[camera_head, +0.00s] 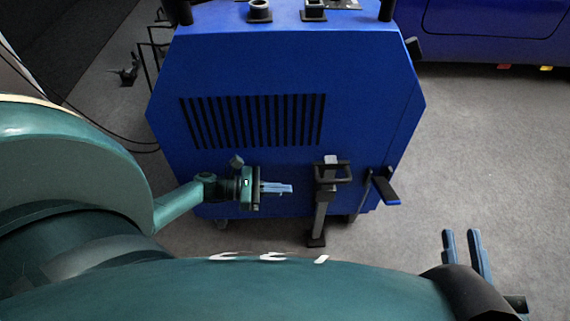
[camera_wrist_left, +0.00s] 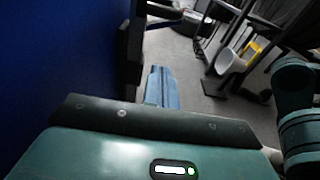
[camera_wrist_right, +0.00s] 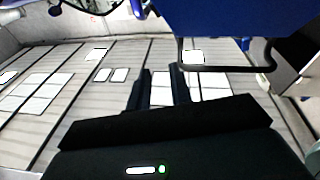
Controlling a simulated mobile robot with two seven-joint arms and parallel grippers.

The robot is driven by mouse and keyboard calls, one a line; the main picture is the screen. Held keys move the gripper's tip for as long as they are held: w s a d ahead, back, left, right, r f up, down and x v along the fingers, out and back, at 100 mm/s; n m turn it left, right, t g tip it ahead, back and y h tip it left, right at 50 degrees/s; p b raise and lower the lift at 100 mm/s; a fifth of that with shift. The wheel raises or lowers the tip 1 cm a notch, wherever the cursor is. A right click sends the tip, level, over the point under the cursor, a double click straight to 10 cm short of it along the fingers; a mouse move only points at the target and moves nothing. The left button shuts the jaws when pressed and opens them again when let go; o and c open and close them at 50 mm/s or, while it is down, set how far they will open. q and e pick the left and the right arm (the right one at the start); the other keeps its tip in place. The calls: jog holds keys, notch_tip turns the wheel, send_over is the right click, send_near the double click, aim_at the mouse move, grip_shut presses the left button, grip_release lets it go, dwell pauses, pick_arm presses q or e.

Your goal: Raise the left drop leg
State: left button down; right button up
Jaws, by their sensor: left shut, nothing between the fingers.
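The drop leg (camera_head: 320,215) is a grey post with a dark foot (camera_head: 316,240) on the floor, at the front of the blue cabinet. A black loop handle (camera_head: 347,172) sits near its top. My left gripper (camera_head: 291,188) is shut and empty, its fingers pointing right at the post from just left of it, with a small gap in the head view. In the left wrist view its closed fingers (camera_wrist_left: 162,72) are beside dark upright parts (camera_wrist_left: 132,50); I cannot tell whether they touch. My right gripper (camera_head: 463,236) is open and empty, well right of the leg.
The blue cabinet (camera_head: 370,110) with a slotted vent fills the middle. A black lever with a blue pad (camera_head: 385,188) sticks out right of the leg. A blue car (camera_head: 490,30) stands at the back right. The grey floor (camera_head: 500,140) on the right is clear.

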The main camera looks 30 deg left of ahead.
pick_arm(q)
jog(key=w+d+r, duration=0.2)
jog(key=w+d, duration=0.2)
jog(key=d, duration=0.1)
jog(key=shift+d+r, duration=0.4)
pick_arm(e)
jog(key=shift+r, duration=0.1)
